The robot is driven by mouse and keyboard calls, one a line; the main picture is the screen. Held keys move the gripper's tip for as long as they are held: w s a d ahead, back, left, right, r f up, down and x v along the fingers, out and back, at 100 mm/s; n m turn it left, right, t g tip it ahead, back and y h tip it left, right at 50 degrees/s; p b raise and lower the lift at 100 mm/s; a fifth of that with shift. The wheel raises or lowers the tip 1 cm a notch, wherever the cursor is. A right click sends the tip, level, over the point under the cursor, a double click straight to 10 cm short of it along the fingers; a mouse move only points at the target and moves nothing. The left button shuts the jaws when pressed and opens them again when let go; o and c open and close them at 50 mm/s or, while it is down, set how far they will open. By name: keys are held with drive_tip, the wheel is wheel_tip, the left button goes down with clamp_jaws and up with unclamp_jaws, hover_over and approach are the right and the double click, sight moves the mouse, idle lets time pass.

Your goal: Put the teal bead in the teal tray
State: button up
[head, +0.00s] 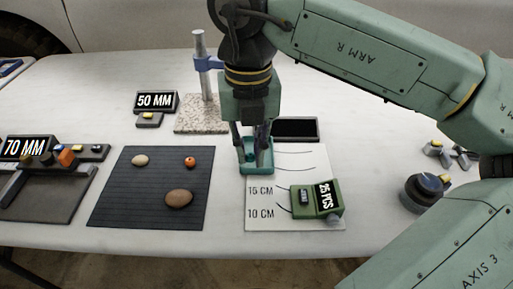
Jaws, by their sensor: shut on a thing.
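The teal tray (257,171) sits on the upper left of a white sheet with printed distance marks. My gripper (252,160) points down right over the tray, with its fingertips at or just inside the tray's rim. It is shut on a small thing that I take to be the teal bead. The fingers and the tray walls largely hide the bead, so I cannot tell whether it touches the tray floor.
A dark mat (150,205) to the left holds two oval stones and an orange bead (190,162). A stand on a speckled base (190,127) is close behind my gripper. A black tray (296,129) lies behind the sheet. A green counter (302,212) lies in front.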

drive_tip(key=w, duration=0.1)
drive_tip(key=w+d, duration=0.1)
drive_tip(key=shift+w+d+f, duration=0.1)
drive_tip(key=shift+w+f, duration=0.05)
drive_tip(key=shift+w, duration=0.25)
drive_tip(key=shift+f, duration=1.75)
drive_tip(key=shift+f, duration=0.2)
drive_tip(key=o, duration=0.4)
drive_tip(key=shift+o, duration=0.3)
drive_tip(key=shift+r, duration=0.15)
wheel_tip(320, 180, up, 12)
drive_tip(key=p, duration=0.1)
drive_tip(key=shift+r, duration=0.1)
